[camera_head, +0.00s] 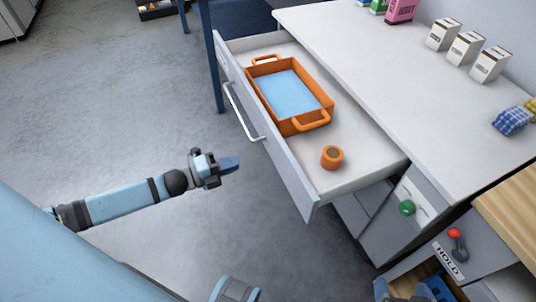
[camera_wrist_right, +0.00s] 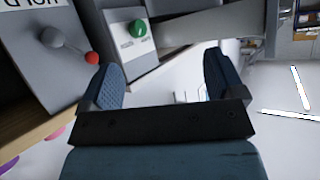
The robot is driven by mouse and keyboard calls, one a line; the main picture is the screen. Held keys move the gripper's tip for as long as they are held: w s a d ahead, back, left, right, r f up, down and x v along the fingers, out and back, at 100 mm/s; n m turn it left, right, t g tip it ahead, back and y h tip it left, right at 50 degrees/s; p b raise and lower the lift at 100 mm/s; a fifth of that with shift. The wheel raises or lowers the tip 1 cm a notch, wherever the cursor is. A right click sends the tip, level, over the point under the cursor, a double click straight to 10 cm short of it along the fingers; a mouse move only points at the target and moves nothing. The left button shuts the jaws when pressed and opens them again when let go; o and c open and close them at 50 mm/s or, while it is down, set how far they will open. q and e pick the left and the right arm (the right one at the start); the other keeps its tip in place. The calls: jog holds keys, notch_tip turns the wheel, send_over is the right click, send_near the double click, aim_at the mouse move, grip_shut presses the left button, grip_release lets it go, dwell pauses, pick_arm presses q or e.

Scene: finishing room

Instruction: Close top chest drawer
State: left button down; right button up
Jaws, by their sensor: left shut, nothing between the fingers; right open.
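The top chest drawer (camera_head: 288,173) is pulled far out from under the white top. Its long bar handle (camera_head: 241,112) is on the outer front face. An orange tray (camera_head: 292,122) with a light blue inside and a small orange cup (camera_head: 332,157) stand in it. My left gripper (camera_head: 231,163) is shut and empty, out in front of the drawer's front panel and apart from it. My right gripper (camera_wrist_right: 160,82) is open with nothing between its fingers. In the right wrist view, a green knob (camera_wrist_right: 138,28) shows beyond its fingers.
White cartons (camera_head: 465,48), a pink box (camera_head: 401,11) and a blue checked packet (camera_head: 511,121) stand on the white top (camera_head: 385,85). A red-tipped lever (camera_head: 455,238) and HOLD label are at lower right. The floor (camera_head: 110,110) left of the drawer is clear.

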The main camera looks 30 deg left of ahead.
aim_at(273, 150)
pick_arm(q)
jog(key=b+x, duration=0.1)
jog(key=x, duration=0.9)
jog(key=shift+w, duration=0.15)
pick_arm(e)
jog(key=shift+a, duration=0.2)
jog(key=shift+f, duration=0.1)
pick_arm(q)
jog(key=shift+w+d, duration=0.2)
jog(key=b+x, duration=0.2)
jog(key=x, duration=1.1)
jog(key=b+x, duration=0.4)
jog(key=x, duration=1)
jog(key=shift+w+d+f, duration=0.1)
jog(key=shift+w, duration=0.1)
jog(key=shift+w+d, duration=0.4)
jog(key=shift+w, duration=0.1)
jog(key=shift+r, duration=0.3)
jog(key=shift+w, duration=0.1)
pick_arm(e)
jog(key=w+a+r+t+y, duration=0.2)
jog(key=a+r+t+y, duration=0.2)
jog(key=r, duration=0.5)
jog(key=shift+w+a+r+t, duration=0.15)
jog(key=shift+a+r+t, duration=0.15)
jog(key=shift+t, duration=0.3)
